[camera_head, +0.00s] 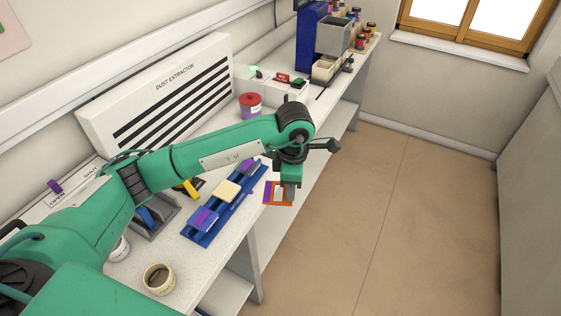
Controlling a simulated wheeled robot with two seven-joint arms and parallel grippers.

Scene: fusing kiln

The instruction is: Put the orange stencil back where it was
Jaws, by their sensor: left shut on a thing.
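The orange stencil (279,204) shows at the front edge of the white bench, right of the blue rack. Purple and pale patches show within its outline; I cannot tell if they belong to it. My left gripper (288,196) points down and is shut on the stencil, hiding its right part. I cannot tell whether the stencil touches the bench. My right gripper is not in view.
A round cream pot (159,278) stands at the near end. A red-lidded jar (250,104) stands behind my arm. Floor is clear at right.

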